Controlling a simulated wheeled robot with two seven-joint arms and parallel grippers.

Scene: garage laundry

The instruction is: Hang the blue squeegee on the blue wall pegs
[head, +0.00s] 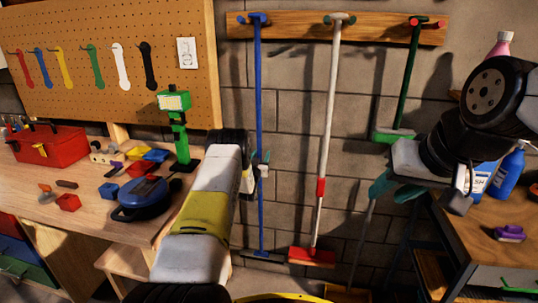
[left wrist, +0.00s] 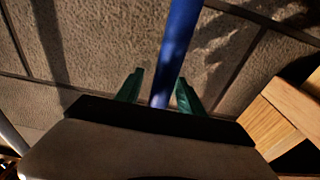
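The blue squeegee (head: 259,100) stands upright against the wall, its long blue pole running down to a narrow head (head: 263,256) near the floor. Its top end is at the blue wall pegs (head: 257,18) on the wooden rail; I cannot tell whether it bears on them. My left gripper (head: 263,170) is at the lower middle of the pole. In the left wrist view, its green fingers (left wrist: 158,88) are on either side of the blue pole (left wrist: 177,45), with gaps showing. My right gripper (head: 396,189) is at the right, its teal fingers apart and empty.
A red-and-white mop (head: 325,130) and a green brush (head: 405,90) hang from the rail (head: 300,27). A workbench (head: 75,217) with a red toolbox (head: 47,144) is at left. A table (head: 485,250) with bottles is at right. A grey pole (head: 363,240) leans below my right gripper.

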